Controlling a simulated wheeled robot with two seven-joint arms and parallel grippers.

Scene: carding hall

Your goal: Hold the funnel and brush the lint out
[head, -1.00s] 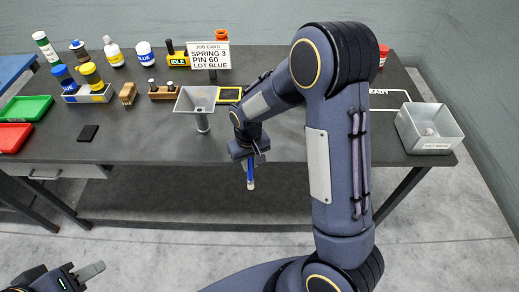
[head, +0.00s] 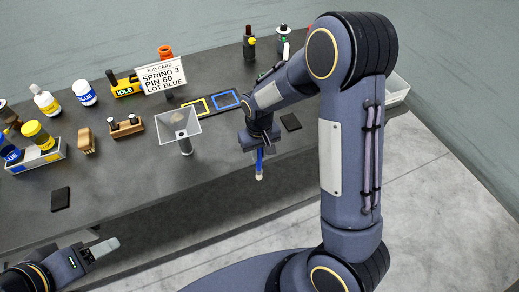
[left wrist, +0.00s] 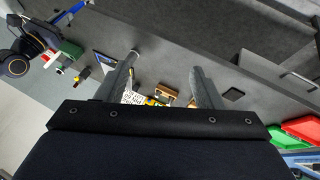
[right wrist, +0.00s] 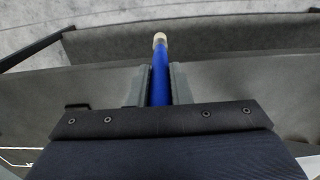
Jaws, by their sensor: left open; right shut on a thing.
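The pale, square-mouthed funnel (head: 188,128) stands upright on the dark bench in the head view, its spout pointing down. A small tan patch, perhaps lint, shows in its mouth. My right gripper (head: 259,150) is shut on the blue brush (head: 260,170), right of the funnel and apart from it. In the right wrist view the brush (right wrist: 160,75) sticks out between the fingers, with a pale tip. My left gripper (head: 104,247) is open and empty, low at the left, in front of the bench. Its spread fingers show in the left wrist view (left wrist: 162,88).
A job card (head: 160,77) stands behind the funnel. A wooden block with dark pegs (head: 126,127), a small brush (head: 86,140) and a bin of bottles (head: 38,158) are to the left. Yellow and blue frames (head: 210,104) lie behind right. A black pad (head: 61,199) lies near the front edge.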

